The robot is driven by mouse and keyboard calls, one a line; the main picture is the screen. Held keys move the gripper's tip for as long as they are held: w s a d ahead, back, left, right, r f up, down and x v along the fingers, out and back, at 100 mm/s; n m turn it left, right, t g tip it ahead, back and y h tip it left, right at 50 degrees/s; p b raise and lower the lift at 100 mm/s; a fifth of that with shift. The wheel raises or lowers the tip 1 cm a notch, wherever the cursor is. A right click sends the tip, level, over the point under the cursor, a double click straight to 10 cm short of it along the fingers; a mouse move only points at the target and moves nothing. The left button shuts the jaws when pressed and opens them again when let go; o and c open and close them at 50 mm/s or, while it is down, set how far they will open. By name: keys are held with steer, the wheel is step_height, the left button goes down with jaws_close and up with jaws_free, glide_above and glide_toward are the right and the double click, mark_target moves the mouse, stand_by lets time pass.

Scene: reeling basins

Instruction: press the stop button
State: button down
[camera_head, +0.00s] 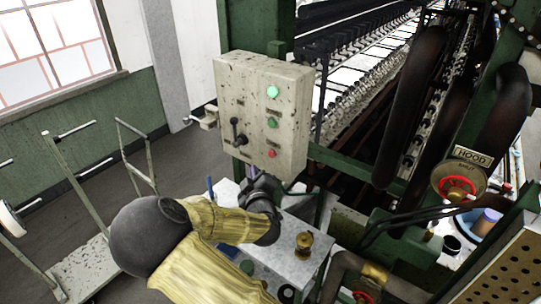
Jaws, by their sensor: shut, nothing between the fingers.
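A worn cream control box (289,88) hangs on a green post. On its front are a lit green lamp (272,91), a green button (271,123) below it and a red button (272,154) at the bottom, the likely stop button. A black lever (238,133) sits to the left of the buttons. My gripper (252,172) is just under the box's lower edge, below and left of the red button and apart from it. The fingers are small and partly hidden by my wrist; they look shut and empty.
A white-topped bench (284,240) with a brass weight (304,243) stands below the box. Dark pipes and a hood with a red handwheel (457,187) are at the right. A metal rack (80,205) stands at the left. Grey floor behind it is open.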

steer(key=shift+w+d, duration=0.85)
steer(key=shift+w, duration=0.25)
steer(key=shift+w+d, duration=0.85)
steer(key=shift+w, duration=0.25)
steer(key=shift+b, duration=0.3)
steer(key=shift+w+d, duration=0.3)
steer(key=shift+w+d+b, duration=0.25)
steer(key=shift+w+b, duration=0.05)
steer(key=shift+w, duration=0.05)
stand_by(1.0)
steer(key=shift+s+a, duration=0.55)
steer(key=shift+s, duration=0.15)
stand_by(0.3)
steer(key=s+a, duration=0.1)
steer(key=s, duration=0.1)
steer(key=s+a, duration=0.2)
stand_by(0.5)
